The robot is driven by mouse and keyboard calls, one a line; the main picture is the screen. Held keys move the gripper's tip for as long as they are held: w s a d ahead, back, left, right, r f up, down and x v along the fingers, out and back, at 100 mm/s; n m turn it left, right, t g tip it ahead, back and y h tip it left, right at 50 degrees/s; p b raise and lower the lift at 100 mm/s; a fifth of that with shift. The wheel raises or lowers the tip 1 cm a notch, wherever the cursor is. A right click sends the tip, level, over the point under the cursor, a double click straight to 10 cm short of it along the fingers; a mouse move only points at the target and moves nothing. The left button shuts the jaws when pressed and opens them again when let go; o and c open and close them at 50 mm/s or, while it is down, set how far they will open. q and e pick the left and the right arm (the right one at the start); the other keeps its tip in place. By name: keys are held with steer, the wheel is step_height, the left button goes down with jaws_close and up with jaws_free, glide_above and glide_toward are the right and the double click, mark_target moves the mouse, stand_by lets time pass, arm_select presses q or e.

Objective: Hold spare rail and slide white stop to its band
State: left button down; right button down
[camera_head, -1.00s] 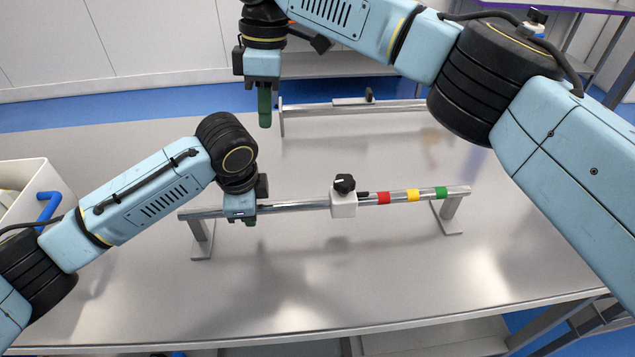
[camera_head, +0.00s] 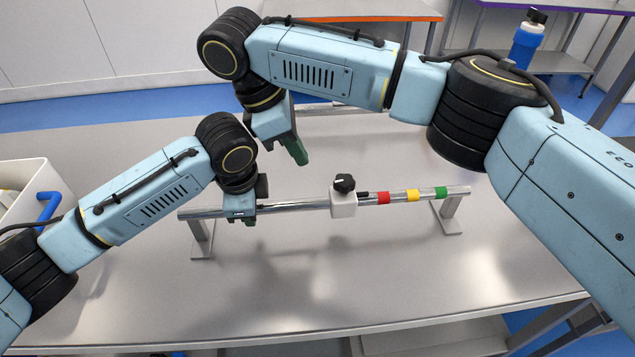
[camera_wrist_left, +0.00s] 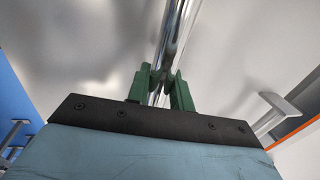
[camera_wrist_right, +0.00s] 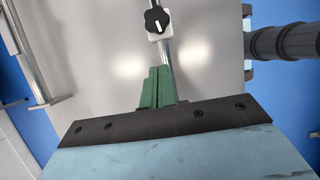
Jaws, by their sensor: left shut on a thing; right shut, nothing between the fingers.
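The spare rail (camera_head: 290,204) is a chrome bar on two grey feet across the middle of the table. Red (camera_head: 383,198), yellow (camera_head: 413,195) and green (camera_head: 441,192) bands ring its right part. The white stop (camera_head: 343,204), a block with a black knob on top, sits on the rail just left of the red band. My left gripper (camera_head: 242,220) is shut on the rail near its left end; its green fingers also show around the bar in the left wrist view (camera_wrist_left: 161,88). My right gripper (camera_head: 299,155) is shut and empty, above and behind the rail, left of the stop.
A second rail (camera_head: 335,107) stands at the back of the table, partly hidden by my right arm. A white bin (camera_head: 35,215) with a blue handle is at the left edge. The table front (camera_head: 330,285) is clear.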

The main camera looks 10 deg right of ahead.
steer(key=x, duration=0.9)
steer(key=shift+f, duration=0.1)
steer(key=shift+d, duration=0.1)
steer(key=d, duration=1.5)
steer(key=shift+w, duration=0.1)
steer(key=v, duration=2)
arm_select(q)
steer(key=c, duration=1.1)
jaws_free()
steer(key=shift+c, duration=0.2)
